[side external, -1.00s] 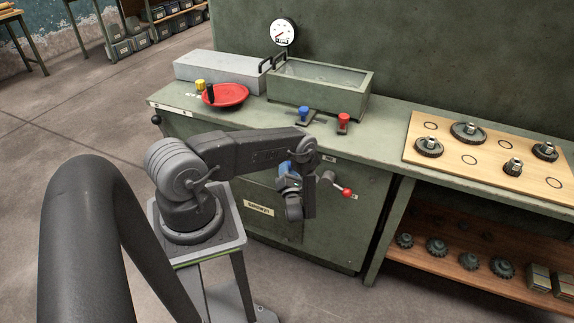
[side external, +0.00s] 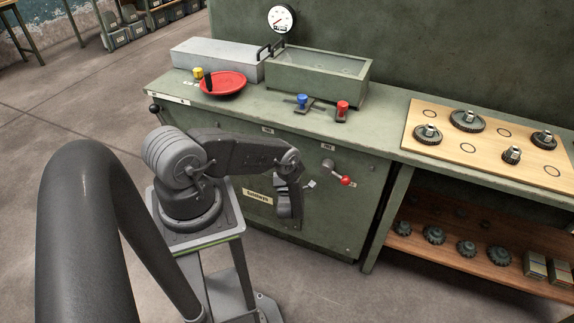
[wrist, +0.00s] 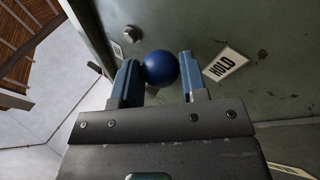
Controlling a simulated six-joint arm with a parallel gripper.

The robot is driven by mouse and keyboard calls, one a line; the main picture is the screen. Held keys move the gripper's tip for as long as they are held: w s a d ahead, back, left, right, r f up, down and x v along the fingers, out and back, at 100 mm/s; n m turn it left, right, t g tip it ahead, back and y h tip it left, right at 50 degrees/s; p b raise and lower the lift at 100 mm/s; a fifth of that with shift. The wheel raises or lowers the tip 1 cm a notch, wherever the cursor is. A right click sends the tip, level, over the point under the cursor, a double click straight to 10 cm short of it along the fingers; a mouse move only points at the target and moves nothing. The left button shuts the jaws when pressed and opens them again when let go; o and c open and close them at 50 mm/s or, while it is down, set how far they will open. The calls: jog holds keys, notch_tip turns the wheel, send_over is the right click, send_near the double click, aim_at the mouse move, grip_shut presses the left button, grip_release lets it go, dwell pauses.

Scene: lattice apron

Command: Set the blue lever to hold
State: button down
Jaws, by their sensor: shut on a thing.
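The blue lever's round knob (wrist: 160,67) sits between the two blue-padded fingers of my gripper (wrist: 160,80) in the wrist view. My gripper is shut on it, with a finger on each side. A white HOLD label (wrist: 225,66) is on the green cabinet face just right of the right finger. In the side view my wrist and gripper (side external: 288,203) hang down in front of the cabinet front, and the blue knob is hidden behind them. A small white label (side external: 310,184) shows just right of the gripper.
A red-knobbed lever (side external: 345,181) sticks out to the right on the cabinet (side external: 340,225). On top are a blue knob (side external: 302,99), a red knob (side external: 342,107), a red dish (side external: 223,88) and a yellow knob (side external: 198,73). A gear board (side external: 480,150) stands right.

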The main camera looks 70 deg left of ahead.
jog(key=c, duration=0.9)
grip_release()
jog(key=shift+c, duration=0.2)
jog(key=shift+r, duration=0.15)
